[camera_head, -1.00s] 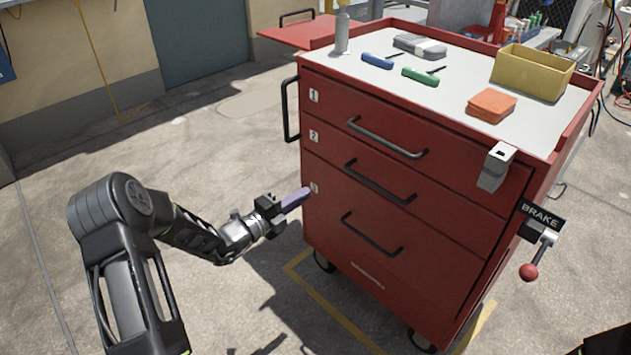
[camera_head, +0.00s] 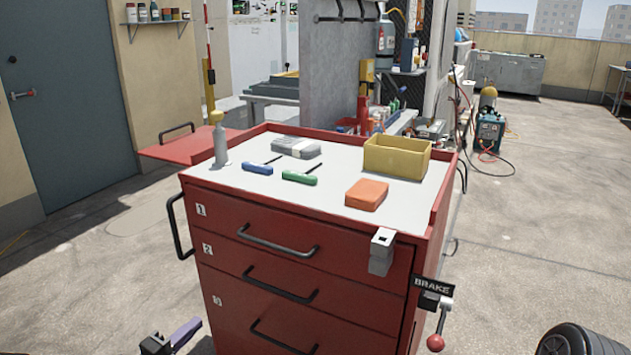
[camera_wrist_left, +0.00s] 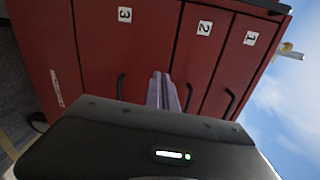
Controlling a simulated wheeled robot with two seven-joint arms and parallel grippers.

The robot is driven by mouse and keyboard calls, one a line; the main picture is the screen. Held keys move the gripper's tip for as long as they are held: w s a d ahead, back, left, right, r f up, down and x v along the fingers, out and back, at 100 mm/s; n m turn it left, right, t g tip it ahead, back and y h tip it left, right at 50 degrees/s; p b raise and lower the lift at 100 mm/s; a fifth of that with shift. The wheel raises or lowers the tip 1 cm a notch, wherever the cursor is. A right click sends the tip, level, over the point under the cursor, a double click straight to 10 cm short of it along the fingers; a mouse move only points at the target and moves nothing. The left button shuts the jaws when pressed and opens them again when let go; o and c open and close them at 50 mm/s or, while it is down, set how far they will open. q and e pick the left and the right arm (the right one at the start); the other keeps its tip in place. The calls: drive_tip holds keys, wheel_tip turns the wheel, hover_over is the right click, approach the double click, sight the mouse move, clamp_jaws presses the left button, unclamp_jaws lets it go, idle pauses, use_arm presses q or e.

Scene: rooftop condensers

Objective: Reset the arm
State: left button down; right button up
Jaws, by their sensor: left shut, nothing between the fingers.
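My left gripper (camera_head: 186,333) is at the bottom left of the head view, left of the red tool cart's lower drawers. Its purple fingers are together with nothing between them. In the left wrist view the closed fingers (camera_wrist_left: 163,92) point toward the front of the red cart (camera_wrist_left: 105,35), which appears turned sideways with labels 1, 2 and 3. A gap to the drawers cannot be judged exactly there. My right gripper is not in view.
The cart top (camera_head: 335,190) holds a yellow bin (camera_head: 397,158), an orange block (camera_head: 367,194), green (camera_head: 299,178) and blue (camera_head: 257,168) screwdrivers, a grey pack (camera_head: 296,147) and a bottle (camera_head: 220,142). Drawer handles (camera_head: 278,243) and a brake lever (camera_head: 440,325) stick out.

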use_arm(q)
drive_tip(key=s+d+f+n+g+y, duration=0.1)
drive_tip(key=s+d+f+n+g, duration=0.4)
drive_tip(key=s+f+n, duration=0.55)
drive_tip(key=s+d+f+n+g+y, duration=0.1)
drive_tip(key=s+d+f+n+g, duration=0.5)
drive_tip(key=n, duration=0.7)
drive_tip(key=s+d+f+n+g+y, duration=0.1)
drive_tip(key=s+d+f+n+g, duration=0.35)
drive_tip(key=s+f+n, duration=0.6)
drive_tip(key=s+d+r+m, duration=0.2)
drive_tip(key=s+d+m, duration=0.2)
drive_tip(key=d+m, duration=0.55)
wheel_tip(320, 180, up, 26)
drive_tip(key=d+p, duration=0.2)
drive_tip(key=p, duration=2.4)
drive_tip(key=shift+s+d+r+n+h, duration=0.15)
drive_tip(key=shift+s+d+n+h, duration=0.15)
drive_tip(key=shift+d+n, duration=0.05)
